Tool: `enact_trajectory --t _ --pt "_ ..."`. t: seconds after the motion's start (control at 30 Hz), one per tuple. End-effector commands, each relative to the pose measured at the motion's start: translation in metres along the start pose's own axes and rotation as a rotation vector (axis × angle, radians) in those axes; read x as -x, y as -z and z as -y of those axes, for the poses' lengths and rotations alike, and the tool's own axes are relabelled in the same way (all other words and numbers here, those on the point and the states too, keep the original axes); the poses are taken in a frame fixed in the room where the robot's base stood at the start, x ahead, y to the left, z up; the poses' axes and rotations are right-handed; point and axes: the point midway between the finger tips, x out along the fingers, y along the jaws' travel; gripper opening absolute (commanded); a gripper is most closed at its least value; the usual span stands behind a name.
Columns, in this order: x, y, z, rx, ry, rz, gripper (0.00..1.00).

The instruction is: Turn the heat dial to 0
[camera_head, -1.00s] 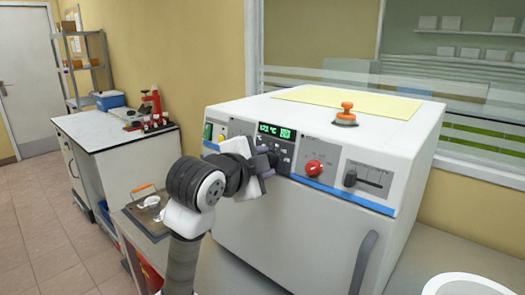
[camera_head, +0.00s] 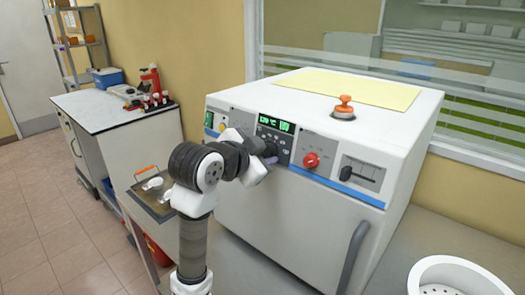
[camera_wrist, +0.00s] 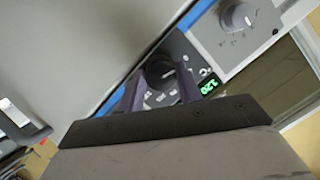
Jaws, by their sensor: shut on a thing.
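The white machine (camera_head: 300,200) has a dark control panel with a green display (camera_head: 275,123). A round black dial (camera_wrist: 161,72) with a light pointer mark sits on that panel beside the display, which also shows in the wrist view (camera_wrist: 208,87). I take this black dial for the heat dial. My gripper (camera_wrist: 158,88) has its purple-grey fingers on both sides of the dial, shut on it. In the head view my gripper (camera_head: 268,160) is against the front panel, and my arm hides most of the dial. The numbers around it are too small to read.
A grey-white dial (camera_wrist: 238,17) is on the neighbouring panel. A red knob (camera_head: 311,160) and a black slider (camera_head: 346,173) are to the right on the front. An orange-red knob (camera_head: 344,108) stands on top.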

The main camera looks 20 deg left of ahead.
Motion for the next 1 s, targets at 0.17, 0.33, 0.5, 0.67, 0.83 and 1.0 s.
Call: enact_trajectory --t 0.17,0.33,0.5,0.67,0.83,1.0 --pt "0.0 0.0 0.001 0.005 0.001 0.0 0.12" --pt "0.0 0.0 0.001 0.005 0.001 0.0 0.12" --pt "0.0 0.0 0.0 0.004 0.0 0.0 0.56" --pt "0.0 0.0 0.0 0.003 0.0 0.0 0.56" --pt "0.003 0.0 0.0 0.002 0.001 -0.001 0.56" --pt "0.023 -0.002 0.0 0.001 0.003 -0.001 0.56"
